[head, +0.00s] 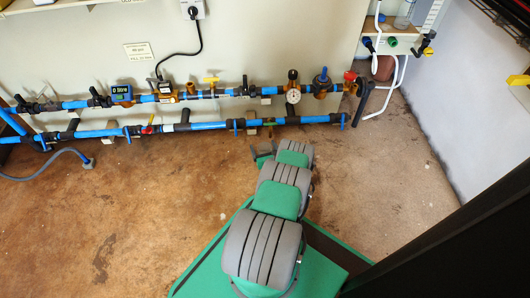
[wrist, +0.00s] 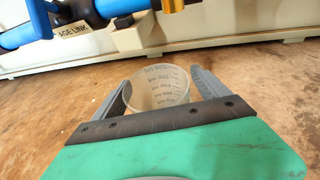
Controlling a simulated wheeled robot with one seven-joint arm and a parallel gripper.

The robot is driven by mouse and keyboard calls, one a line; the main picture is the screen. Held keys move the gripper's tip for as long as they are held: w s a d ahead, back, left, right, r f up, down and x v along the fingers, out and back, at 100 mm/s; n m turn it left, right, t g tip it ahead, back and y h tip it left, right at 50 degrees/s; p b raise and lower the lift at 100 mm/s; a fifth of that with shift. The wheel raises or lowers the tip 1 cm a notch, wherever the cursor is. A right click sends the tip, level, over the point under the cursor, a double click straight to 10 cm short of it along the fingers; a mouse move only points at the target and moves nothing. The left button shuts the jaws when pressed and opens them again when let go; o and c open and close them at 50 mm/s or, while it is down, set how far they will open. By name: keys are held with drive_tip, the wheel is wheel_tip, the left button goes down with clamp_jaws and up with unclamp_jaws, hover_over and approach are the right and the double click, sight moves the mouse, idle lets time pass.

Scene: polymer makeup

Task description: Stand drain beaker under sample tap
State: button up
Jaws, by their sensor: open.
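A clear beaker (wrist: 160,92) with dark graduation marks stands upright on the brown floor in the wrist view. My gripper (wrist: 163,85) is open, with one finger on each side of the beaker. Narrow gaps seem to show between the fingers and its wall. The beaker's base is hidden behind the dark bar of my gripper. In the head view my gripper (head: 264,152) is low near the floor, in front of the lower blue pipe, and I cannot make out the beaker there. Which fitting is the sample tap is unclear; a yellow-handled valve (head: 211,80) sits on the upper pipe.
Two blue pipe runs (head: 208,126) with valves and a gauge (head: 293,96) line the wall just beyond my gripper. A grey hose (head: 50,152) lies at left. A white drain pipe (head: 385,100) stands at right. The floor at left (head: 140,215) is clear.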

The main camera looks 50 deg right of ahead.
drive_tip(key=shift+c, duration=0.4)
drive_tip(key=c, duration=1.4)
drive_tip(key=shift+d, duration=0.1)
